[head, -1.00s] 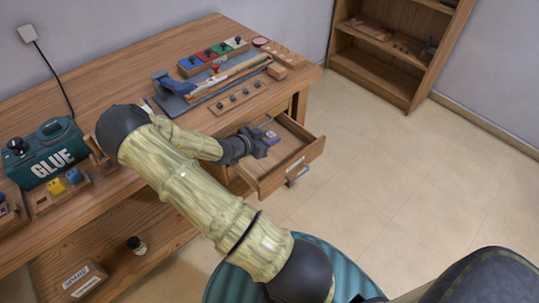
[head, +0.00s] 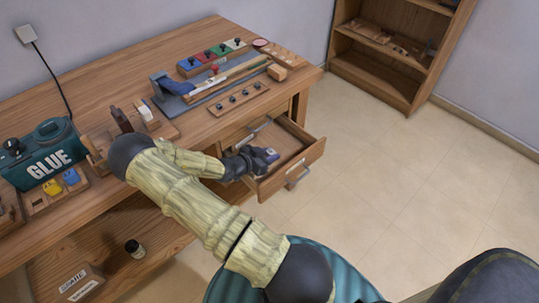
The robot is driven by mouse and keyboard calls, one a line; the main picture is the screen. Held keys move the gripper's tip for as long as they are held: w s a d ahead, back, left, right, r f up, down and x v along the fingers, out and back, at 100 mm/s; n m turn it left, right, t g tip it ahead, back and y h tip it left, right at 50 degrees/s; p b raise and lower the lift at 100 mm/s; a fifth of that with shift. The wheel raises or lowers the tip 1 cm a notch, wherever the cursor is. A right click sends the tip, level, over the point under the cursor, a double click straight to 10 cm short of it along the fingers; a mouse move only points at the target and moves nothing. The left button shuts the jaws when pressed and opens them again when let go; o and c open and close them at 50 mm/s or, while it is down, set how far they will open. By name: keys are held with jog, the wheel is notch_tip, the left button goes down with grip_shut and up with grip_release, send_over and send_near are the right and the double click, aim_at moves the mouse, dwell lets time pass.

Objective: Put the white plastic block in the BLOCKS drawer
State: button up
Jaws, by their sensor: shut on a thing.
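My gripper (head: 258,158) is dark and shut on a small pale block with a bluish-purple face (head: 271,154), which I take to be the white plastic block; the fingers hide part of it. The gripper and block are over the left part of an open wooden drawer (head: 291,171) under the bench's right end. I cannot tell how high above the drawer floor the block is.
Open floor (head: 400,190) lies to the right.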

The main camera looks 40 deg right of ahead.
jog(key=shift+f+b, duration=0.3)
jog(key=shift+f, duration=0.3)
jog(key=o, duration=0.9)
jog(key=shift+o, duration=0.2)
jog(key=shift+r, duration=0.55)
jog(key=shift+a+r+p, duration=0.25)
jog(key=shift+r+p, duration=0.05)
jog(key=shift+p, duration=0.1)
jog(key=p+v, duration=0.1)
jog(key=v, duration=1)
jog(key=shift+a, duration=0.25)
